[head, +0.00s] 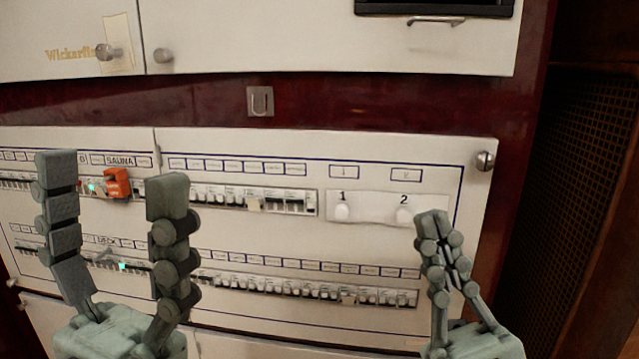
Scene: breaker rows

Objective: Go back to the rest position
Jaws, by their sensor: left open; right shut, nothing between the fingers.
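My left gripper (112,188) is open and empty, with its two fingers upright and wide apart in front of the left part of the breaker panel (470,150). Whether the tips touch the panel I cannot tell. The fingers hide parts of both breaker rows.
The upper breaker row (230,196) and lower row (310,287) run across the panel. An orange block (117,183) sits in the upper row. A white cabinet (300,40) is above, and a dark mesh panel (590,150) stands at right.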

